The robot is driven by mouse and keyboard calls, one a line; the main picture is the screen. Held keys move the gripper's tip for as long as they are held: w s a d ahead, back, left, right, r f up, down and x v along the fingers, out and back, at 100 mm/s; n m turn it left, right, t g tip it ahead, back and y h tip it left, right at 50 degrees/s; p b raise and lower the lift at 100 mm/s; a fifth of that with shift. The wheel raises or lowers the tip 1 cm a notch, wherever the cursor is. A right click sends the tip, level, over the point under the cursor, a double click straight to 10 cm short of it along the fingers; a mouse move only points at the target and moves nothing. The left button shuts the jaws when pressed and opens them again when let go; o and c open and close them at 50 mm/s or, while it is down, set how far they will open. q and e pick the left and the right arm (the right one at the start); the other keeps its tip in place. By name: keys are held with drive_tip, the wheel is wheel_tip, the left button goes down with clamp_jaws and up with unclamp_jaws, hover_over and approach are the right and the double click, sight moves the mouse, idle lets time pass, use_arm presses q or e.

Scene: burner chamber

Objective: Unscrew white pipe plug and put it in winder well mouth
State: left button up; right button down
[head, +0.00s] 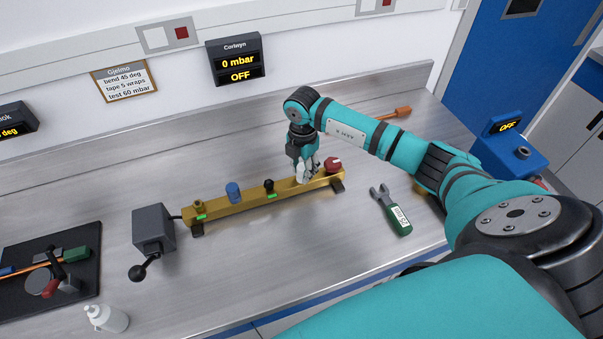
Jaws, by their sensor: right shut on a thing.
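A yellow pipe rail (240,202) lies across the bench on dark feet. It carries a brass fitting (199,207), a blue plug (233,192), a black knob (268,186) and a red knob (333,165). My right gripper (307,176) points down at the rail between the black and red knobs, shut on what seems to be the white pipe plug, mostly hidden by the pale fingers. A grey box with a ball-ended crank (153,229), possibly the winder, stands at the rail's left end; I cannot make out a well mouth. My left gripper is out of view.
A green-handled wrench (392,212) lies right of the rail; an orange-ended tool (402,111) lies behind my right arm. A black tray (85,285) with parts and a white bottle (107,318) are at lower left. The front middle of the bench is clear.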

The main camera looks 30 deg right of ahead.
drive_tip(key=n, duration=0.2)
drive_tip(key=n+b, duration=0.1)
drive_tip(key=n, duration=0.1)
drive_tip(key=n+b, duration=0.1)
drive_tip(key=shift+s+f+n, duration=0.1)
drive_tip(key=shift+f+n, duration=0.2)
drive_tip(key=shift+n, duration=0.1)
drive_tip(key=shift+r+n+b, duration=0.1)
drive_tip(key=shift+n+b, duration=0.25)
drive_tip(key=shift+n, duration=0.15)
drive_tip(key=shift+r+n, duration=0.1)
drive_tip(key=shift+n, duration=0.2)
